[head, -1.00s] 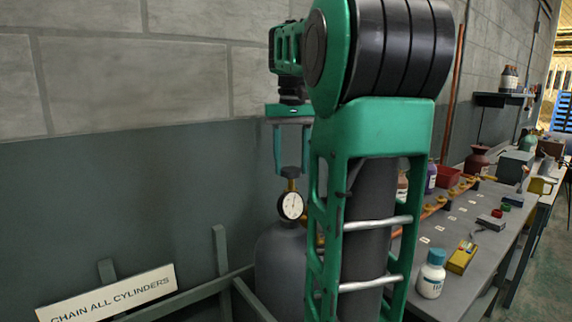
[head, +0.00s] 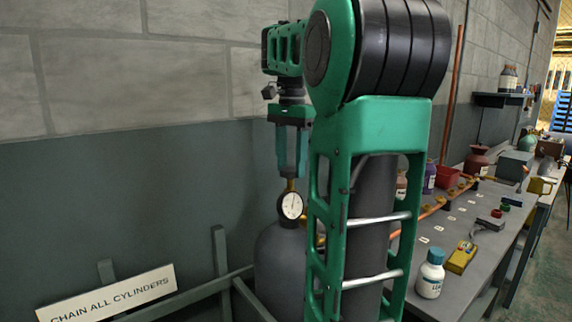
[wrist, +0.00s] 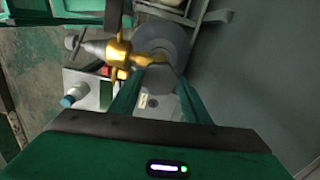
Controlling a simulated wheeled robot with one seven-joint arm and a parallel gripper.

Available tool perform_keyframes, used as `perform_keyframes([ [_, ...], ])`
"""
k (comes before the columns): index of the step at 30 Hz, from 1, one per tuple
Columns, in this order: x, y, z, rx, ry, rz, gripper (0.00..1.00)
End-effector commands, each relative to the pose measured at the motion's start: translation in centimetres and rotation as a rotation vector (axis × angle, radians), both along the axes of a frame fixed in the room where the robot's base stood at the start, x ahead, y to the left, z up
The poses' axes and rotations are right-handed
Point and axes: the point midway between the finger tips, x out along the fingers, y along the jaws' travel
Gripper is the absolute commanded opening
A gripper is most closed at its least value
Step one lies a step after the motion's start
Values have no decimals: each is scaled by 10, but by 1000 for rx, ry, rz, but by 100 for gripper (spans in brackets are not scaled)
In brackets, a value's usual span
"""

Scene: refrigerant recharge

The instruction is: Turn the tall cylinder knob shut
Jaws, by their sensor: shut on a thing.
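The grey cylinder (head: 279,268) stands upright against the wall, with a round white-faced gauge (head: 291,205) on its brass neck. The knob itself is hidden by the fingers in the head view. In the wrist view my gripper (wrist: 155,75) reaches to the top of the cylinder (wrist: 172,40), with the brass valve body (wrist: 118,52) sticking out to the left.
A rail frame (head: 222,262) and a "chain all cylinders" sign (head: 108,294) are at left. At right, a workbench (head: 455,222) carries a white bottle (head: 430,274), a yellow meter (head: 461,257) and a copper pipe. The wall is close behind the cylinder.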

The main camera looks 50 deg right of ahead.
Motion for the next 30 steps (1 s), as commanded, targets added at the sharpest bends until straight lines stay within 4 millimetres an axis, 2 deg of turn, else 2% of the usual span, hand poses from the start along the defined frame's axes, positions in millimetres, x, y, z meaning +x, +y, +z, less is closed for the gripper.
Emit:
perform_keyframes([
  [9,5,2,-3,-2,4,-202,21],
  [15,5,2,-3,-2,3,-278,21],
  [30,5,1,-2,-4,1,-316,21],
])
